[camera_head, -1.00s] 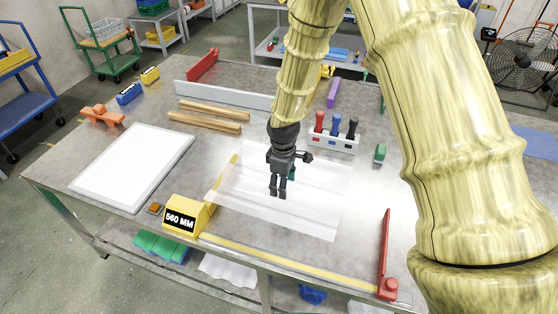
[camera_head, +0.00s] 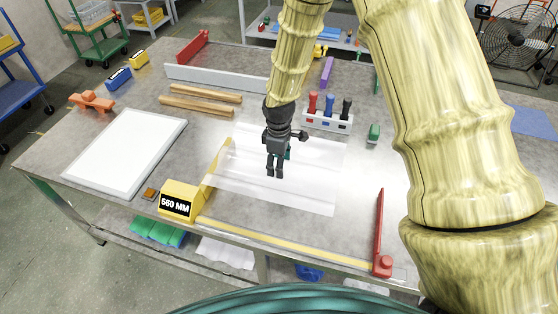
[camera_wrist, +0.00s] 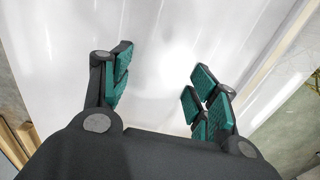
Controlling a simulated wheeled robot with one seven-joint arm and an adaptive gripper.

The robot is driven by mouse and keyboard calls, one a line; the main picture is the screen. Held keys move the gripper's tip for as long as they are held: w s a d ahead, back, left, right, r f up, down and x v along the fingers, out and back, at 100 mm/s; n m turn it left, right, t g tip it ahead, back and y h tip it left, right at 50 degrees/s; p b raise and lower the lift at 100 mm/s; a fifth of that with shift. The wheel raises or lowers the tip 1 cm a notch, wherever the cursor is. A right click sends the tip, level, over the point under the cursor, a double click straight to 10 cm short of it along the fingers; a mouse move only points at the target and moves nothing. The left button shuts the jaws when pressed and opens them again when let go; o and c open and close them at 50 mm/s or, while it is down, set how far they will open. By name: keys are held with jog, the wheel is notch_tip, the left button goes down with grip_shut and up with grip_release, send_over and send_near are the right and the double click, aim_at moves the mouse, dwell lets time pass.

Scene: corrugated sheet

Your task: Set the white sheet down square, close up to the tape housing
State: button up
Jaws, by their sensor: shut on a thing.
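The white sheet (camera_head: 310,195) is thin, translucent and ribbed. In the head view it lies nearly level over the middle of the bench; whether it touches the top is unclear. My gripper (camera_head: 275,175) points down and is shut on the sheet near its middle. In the wrist view, the teal finger pads (camera_wrist: 160,95) stand apart with the sheet (camera_wrist: 150,30) filling most of the background. The yellow tape housing (camera_head: 180,201), marked 560 MM, stands at the front edge, just left of the sheet's front left corner. The exact gap is unclear.
A yellow tape (camera_head: 285,244) runs along the front edge to a red stop (camera_head: 381,235). A yellow strip (camera_head: 213,170) runs back from the housing, partly under the sheet. A white panel (camera_head: 125,150) lies left. Wooden strips (camera_head: 200,105) and a tool rack (camera_head: 328,121) stand behind.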

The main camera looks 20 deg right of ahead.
jog(key=shift+f+b, duration=1.8)
jog(key=shift+f, duration=2.45)
jog(key=shift+w+a+r, duration=0.1)
jog(key=shift+w+a, duration=0.2)
jog(key=shift+a, duration=0.2)
jog(key=o, duration=1.7)
notch_tip(320, 180, up, 12)
